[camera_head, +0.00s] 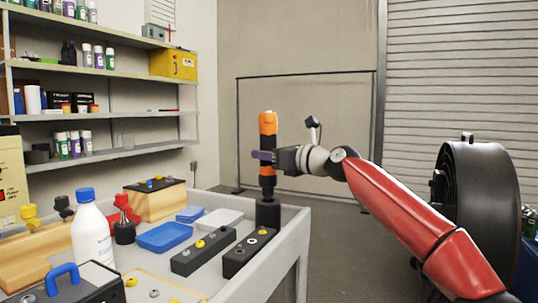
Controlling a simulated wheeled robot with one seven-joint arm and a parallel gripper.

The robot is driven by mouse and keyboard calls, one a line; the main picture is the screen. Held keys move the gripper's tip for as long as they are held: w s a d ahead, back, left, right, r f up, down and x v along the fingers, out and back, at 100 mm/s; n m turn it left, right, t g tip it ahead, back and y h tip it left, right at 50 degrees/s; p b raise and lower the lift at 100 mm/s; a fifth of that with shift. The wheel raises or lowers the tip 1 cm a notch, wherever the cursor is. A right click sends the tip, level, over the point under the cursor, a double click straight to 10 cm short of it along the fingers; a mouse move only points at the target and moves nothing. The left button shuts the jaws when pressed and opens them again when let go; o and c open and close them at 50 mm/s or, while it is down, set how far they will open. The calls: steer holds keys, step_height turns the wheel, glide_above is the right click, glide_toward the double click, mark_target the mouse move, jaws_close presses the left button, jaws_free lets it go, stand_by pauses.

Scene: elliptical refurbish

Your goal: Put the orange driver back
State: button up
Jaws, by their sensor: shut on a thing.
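The orange driver (268,124) has an orange body with black bands and stands upright above the far right corner of the workbench. My gripper (266,156) comes in from the right and is shut around the driver's middle. A black round holder (268,214) stands on the bench directly below the driver. The driver's lower end lines up with the holder's top and appears to meet it. I cannot tell whether its tip is inside the holder.
The grey workbench (296,226) carries black blocks (248,252), a blue tray (165,237), a white tray (217,220), a white bottle (91,240) and a red-topped driver (123,212). Shelves (100,72) line the left wall.

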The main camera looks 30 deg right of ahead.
mark_target(269, 169)
steer(key=shift+f+b, duration=1.45)
steer(key=shift+f+b, duration=0.5)
steer(key=o, duration=1.5)
steer(key=shift+f, duration=0.1)
steer(key=shift+b+v, duration=0.5)
steer(key=shift+v, duration=3.45)
